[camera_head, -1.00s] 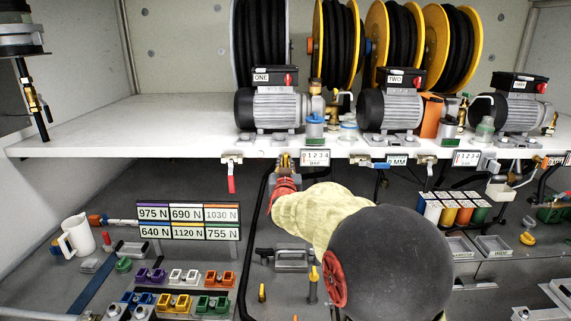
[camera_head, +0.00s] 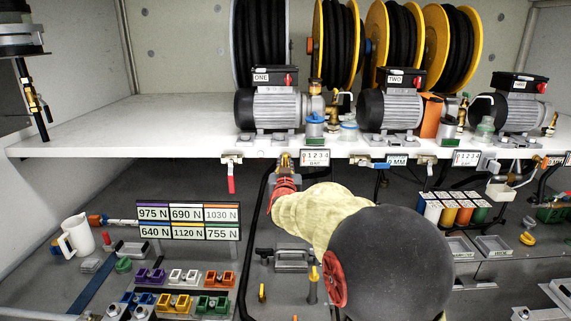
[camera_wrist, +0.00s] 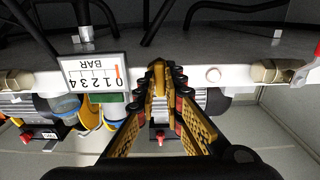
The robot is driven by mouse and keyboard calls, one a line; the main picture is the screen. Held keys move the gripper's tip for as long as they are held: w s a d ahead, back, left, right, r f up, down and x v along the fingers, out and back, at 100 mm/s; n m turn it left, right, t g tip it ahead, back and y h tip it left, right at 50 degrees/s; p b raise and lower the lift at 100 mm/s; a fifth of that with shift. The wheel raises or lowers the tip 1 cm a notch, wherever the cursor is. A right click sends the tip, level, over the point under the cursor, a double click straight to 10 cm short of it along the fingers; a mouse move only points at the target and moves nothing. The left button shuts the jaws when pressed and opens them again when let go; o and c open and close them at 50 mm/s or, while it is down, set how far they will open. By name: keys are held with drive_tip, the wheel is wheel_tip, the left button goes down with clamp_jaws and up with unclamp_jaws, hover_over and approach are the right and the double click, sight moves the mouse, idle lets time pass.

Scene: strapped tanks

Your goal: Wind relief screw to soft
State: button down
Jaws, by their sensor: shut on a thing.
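My gripper (camera_wrist: 160,74) is shut on the relief screw (camera_wrist: 158,80), a small brass piece at the front edge of the shelf; the fingers hide much of it. In the head view my gripper (camera_head: 284,172) reaches up to a brass fitting (camera_head: 284,159) under the shelf edge below the pump marked ONE (camera_head: 272,103). A gauge plate (camera_head: 316,158) marked 0 to 4 BAR hangs just right of it. In the wrist view the gauge plate (camera_wrist: 94,79) appears upside down, with a red mark close to the 0 end. The soft setting cannot be read.
A red-handled valve (camera_head: 231,173) hangs left of my gripper, and a blue-handled one (camera_head: 378,169) to the right. A black hose runs down close to my arm. Pumps and hose reels stand above the white shelf (camera_head: 120,125). A force label board (camera_head: 189,221) stands below left.

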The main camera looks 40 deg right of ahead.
idle(0.3)
drive_tip(key=shift+n+p, duration=0.7)
drive_tip(key=shift+n, duration=0.3)
drive_tip(key=shift+n+p, duration=0.65)
drive_tip(key=shift+n, duration=0.85)
drive_tip(key=shift+n+p, duration=0.65)
drive_tip(key=shift+n, duration=0.35)
drive_tip(key=shift+n+p, duration=0.5)
drive_tip(key=shift+n, duration=0.9)
